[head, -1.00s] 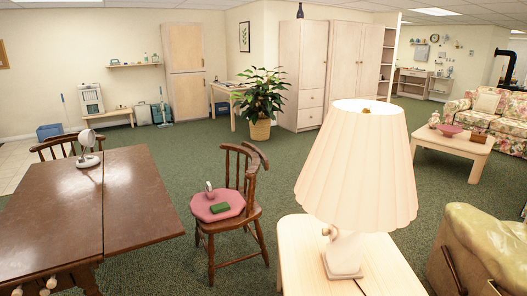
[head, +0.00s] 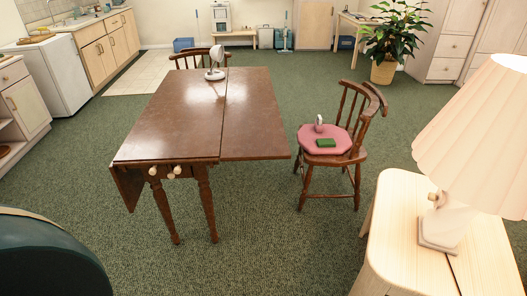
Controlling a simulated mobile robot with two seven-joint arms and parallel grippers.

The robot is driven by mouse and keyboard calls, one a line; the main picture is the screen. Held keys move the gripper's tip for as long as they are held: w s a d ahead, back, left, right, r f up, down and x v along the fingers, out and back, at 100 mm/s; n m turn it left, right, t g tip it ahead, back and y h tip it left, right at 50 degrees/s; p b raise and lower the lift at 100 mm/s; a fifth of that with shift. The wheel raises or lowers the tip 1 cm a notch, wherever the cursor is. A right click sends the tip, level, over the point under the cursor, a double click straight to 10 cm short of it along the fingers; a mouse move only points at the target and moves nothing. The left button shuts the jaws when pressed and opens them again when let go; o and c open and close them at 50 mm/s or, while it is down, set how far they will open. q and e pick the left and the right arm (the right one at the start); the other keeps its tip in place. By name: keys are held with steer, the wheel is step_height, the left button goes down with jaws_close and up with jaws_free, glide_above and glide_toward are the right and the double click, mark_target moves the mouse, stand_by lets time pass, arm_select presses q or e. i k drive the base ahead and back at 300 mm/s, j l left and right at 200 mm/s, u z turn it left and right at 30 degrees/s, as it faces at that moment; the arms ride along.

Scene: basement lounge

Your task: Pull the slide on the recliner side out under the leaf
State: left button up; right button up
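The dark brown drop-leaf table (head: 175,115) stands left of centre in the head view. Its right leaf (head: 252,125) is up and level with the top. Its left leaf (head: 127,186) hangs down. Several pale round knobs (head: 172,175) show at the near end, just under the top. I cannot tell which knob belongs to which slide, and no slide visibly sticks out; the underside of the raised leaf is hidden. Neither of my grippers is in view.
A lamp (head: 470,140) on a pale side table (head: 395,235) is at right. A dark rounded object (head: 45,255) fills the lower left. Carpet before the table is clear.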

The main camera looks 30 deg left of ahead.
mark_target(177, 170)
steer(key=u, duration=1.4)
